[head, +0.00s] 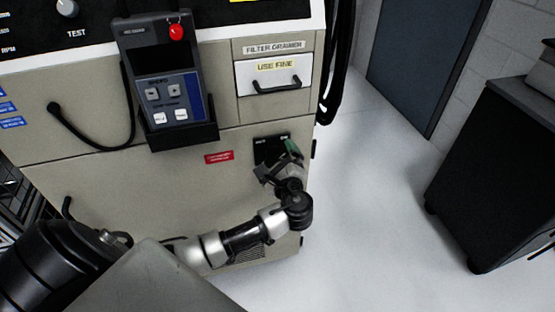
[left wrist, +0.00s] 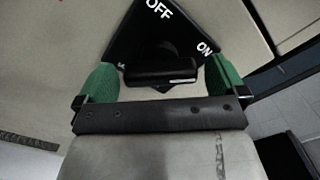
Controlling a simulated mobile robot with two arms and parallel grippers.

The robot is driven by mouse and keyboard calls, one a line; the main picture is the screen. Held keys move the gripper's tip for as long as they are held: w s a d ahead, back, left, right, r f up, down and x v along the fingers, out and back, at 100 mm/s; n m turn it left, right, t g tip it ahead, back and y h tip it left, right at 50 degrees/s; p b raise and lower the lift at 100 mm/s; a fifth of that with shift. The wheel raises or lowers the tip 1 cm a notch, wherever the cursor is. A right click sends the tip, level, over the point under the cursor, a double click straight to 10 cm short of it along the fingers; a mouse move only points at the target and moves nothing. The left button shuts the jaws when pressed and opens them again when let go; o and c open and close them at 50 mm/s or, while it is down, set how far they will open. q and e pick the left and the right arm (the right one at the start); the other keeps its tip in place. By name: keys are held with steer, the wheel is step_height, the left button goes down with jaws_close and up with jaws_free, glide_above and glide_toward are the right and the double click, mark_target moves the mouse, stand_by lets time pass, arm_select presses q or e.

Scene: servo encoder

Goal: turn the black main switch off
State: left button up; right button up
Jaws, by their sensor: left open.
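The black main switch (left wrist: 160,72) shows in the left wrist view as a dark knob on a black plate (left wrist: 135,40) marked OFF and ON. In the head view the plate (head: 268,146) is on the lower right of the beige cabinet front, partly hidden by my left gripper. My left gripper (head: 280,160) is open in front of the switch. In the left wrist view its green fingertips (left wrist: 160,82) stand on either side of the knob. I cannot tell whether they touch it. My right gripper is not in view.
The beige cabinet (head: 180,190) carries a handheld control unit (head: 165,75) in a holder, a red label (head: 219,157) and a filter drawer (head: 273,76). Black cables (head: 336,70) hang at its right side. A dark cabinet (head: 495,165) stands right, with clear floor (head: 370,190) between.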

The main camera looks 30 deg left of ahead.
arm_select(q)
steer(key=shift+c, duration=0.3)
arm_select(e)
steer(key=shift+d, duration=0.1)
arm_select(q)
steer(key=c, duration=0.9)
steer(key=shift+o, duration=0.2)
